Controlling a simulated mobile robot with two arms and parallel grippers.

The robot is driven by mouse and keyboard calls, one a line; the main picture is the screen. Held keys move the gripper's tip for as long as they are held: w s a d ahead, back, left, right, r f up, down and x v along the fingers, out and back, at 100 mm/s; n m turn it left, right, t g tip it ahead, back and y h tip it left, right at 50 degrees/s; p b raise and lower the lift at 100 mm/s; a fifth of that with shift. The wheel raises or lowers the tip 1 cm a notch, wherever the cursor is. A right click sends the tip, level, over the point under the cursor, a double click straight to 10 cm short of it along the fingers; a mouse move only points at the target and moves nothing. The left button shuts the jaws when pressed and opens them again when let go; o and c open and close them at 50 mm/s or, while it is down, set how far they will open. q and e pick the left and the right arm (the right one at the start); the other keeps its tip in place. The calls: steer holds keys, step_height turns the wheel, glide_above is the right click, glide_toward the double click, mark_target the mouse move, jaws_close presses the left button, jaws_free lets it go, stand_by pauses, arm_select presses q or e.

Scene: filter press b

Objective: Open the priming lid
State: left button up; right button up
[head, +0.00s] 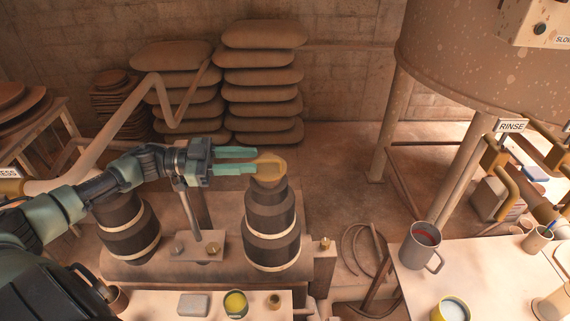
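The priming lid (272,167) is a small tan-yellow round piece at the top of the right-hand dark, banded cylinder (272,220). My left gripper (256,161) reaches in from the left at the lid's height. Its two teal fingers are apart, with a visible gap between them, and point right. The fingertips are at the lid's left edge; I cannot tell whether they touch it. The lid's hinge cannot be made out. My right gripper is not in view.
A second banded cylinder (127,228) stands to the left, with an upright lever (190,212) between the two. A table (395,300) at right holds a grey mug (421,246) and a yellow cup (451,309). Stacked sacks (262,78) stand behind.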

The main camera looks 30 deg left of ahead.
mark_target(274, 160)
arm_select(q)
steer(key=x, duration=0.6)
steer(key=shift+w+d+f, duration=0.2)
steer(key=shift+w+f, duration=0.15)
steer(key=shift+w, duration=0.1)
steer(key=shift+w+d+f+p, duration=0.1)
steer(key=shift+w+d+p, duration=0.2)
steer(key=shift+d, duration=0.3)
jaws_close()
steer(key=shift+w+a, duration=0.1)
steer(key=shift+a, duration=0.05)
stand_by(0.5)
